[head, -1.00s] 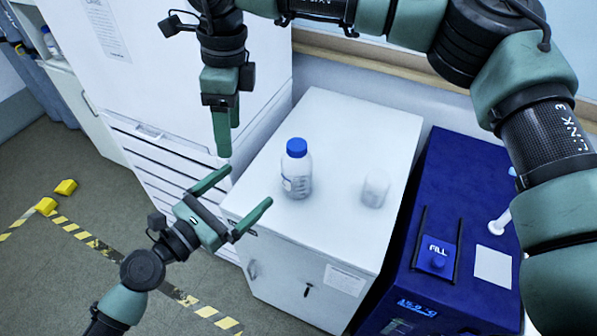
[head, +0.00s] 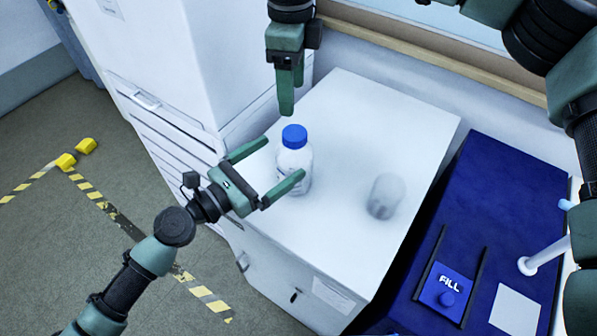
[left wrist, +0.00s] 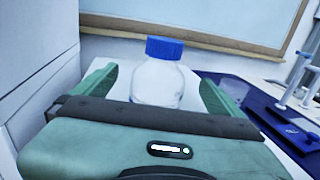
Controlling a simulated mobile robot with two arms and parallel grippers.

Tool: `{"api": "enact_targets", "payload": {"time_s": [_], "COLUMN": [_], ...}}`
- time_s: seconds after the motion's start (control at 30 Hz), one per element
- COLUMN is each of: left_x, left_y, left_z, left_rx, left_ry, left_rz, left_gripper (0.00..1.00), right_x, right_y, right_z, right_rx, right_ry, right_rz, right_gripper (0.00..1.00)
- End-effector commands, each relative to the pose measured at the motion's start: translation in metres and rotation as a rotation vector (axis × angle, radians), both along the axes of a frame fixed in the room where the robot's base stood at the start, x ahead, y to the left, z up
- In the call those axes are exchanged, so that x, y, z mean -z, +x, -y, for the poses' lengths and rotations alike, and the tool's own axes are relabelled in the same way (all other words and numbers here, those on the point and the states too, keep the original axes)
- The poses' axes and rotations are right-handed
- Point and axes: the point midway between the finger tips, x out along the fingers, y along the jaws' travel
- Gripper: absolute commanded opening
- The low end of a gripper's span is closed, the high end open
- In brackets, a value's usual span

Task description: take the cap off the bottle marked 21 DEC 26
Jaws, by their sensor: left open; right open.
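The bottle (head: 293,166) is clear with a blue cap (head: 294,135) and stands upright on a white cabinet top; its label is too small to read. The bottle (left wrist: 158,83) and its cap (left wrist: 165,48) also show in the left wrist view. My left gripper (head: 275,166) is open, with its fingers reaching to either side of the bottle's body. In the wrist view, the bottle is between the fingers, and I cannot tell whether they touch it. My right gripper (head: 286,98) points down just above and behind the cap, apart from it; its fingers overlap in this view.
A frosted, empty-looking beaker (head: 385,196) stands to the right on the white cabinet top (head: 345,120). A blue unit marked FILL (head: 446,289) is further right. A tall white cabinet (head: 160,60) stands at the left. The cabinet top's back is clear.

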Motion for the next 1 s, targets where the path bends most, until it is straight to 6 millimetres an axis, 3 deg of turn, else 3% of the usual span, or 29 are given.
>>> {"api": "enact_targets", "payload": {"time_s": [0.03,0.2,0.37,0.8,1.0], "left_x": [0.014,0.029,0.029,0.028,0.028], "left_y": [0.0,0.0,0.006,0.046,0.051], "left_z": [0.0,0.0,0.007,0.053,0.06], "left_rx": [0.0,0.0,0.0,-0.001,0.0], "left_ry": [0.0,0.0,-0.001,-0.002,0.0], "left_rz": [0.0,0.0,0.002,0.001,0.0], "left_gripper": [1.0,1.0,1.0,1.0,1.0], "right_x": [0.014,0.029,0.03,0.029,0.029], "right_y": [0.0,0.0,0.0,0.0,0.0], "right_z": [0.0,0.0,0.0,0.0,0.0], "right_rx": [0.001,0.001,0.001,0.001,0.001], "right_ry": [0.0,0.0,0.001,0.0,0.0], "right_rz": [0.0,0.0,0.0,0.0,0.0], "right_gripper": [0.64,0.64,0.64,0.64,0.64]}}
